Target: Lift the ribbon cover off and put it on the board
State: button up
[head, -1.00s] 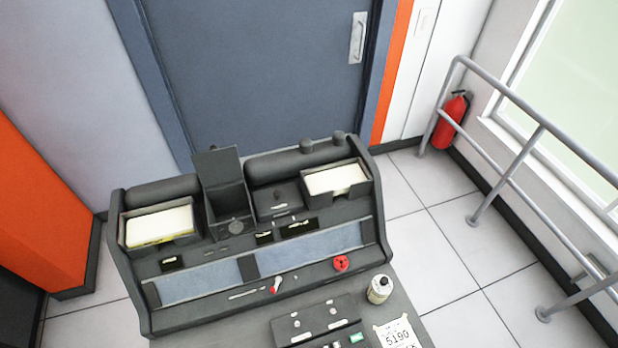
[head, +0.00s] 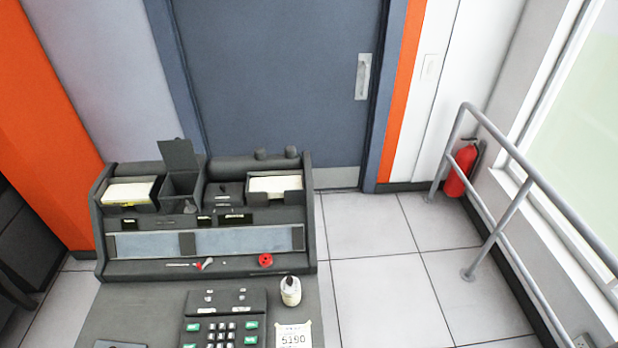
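A dark grey card-punch machine (head: 205,268) stands at the lower left of the head view. Between its two card trays is a small dark flat piece with a knob on top (head: 230,192), which looks like the ribbon cover; it sits in place on the machine. To its left is an open dark box with a raised lid (head: 178,154). Two pale blue-grey strips (head: 245,240) run along the machine's front. I cannot tell which surface is the board. My gripper is not in view.
The desk in front holds a keypad (head: 222,325), a small bottle (head: 290,291) and a paper marked 5190 (head: 293,335). A red knob (head: 265,260) is on the machine. Tiled floor (head: 370,260) is clear to the right, up to a grey railing (head: 495,235).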

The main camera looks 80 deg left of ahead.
aim_at(229, 194)
jog(key=i+u, duration=0.4)
jog(key=i+l+u, duration=0.25)
jog(key=i+u, duration=0.2)
jog(key=i+j+u, duration=0.15)
jog(key=u, duration=0.35)
jog(key=i+u, duration=0.25)
jog(key=u, duration=0.25)
jog(key=i+u, duration=0.2)
jog(key=u, duration=0.3)
jog(key=i+l+u, duration=0.1)
jog(key=u, duration=0.4)
jog(key=i+j+u, duration=0.1)
jog(key=i+u, duration=0.55)
jog(key=u, duration=0.15)
jog(key=i+l+u, duration=0.15)
jog(key=i+u, duration=0.25)
jog(key=i+l+u, duration=0.2)
jog(key=u, duration=0.2)
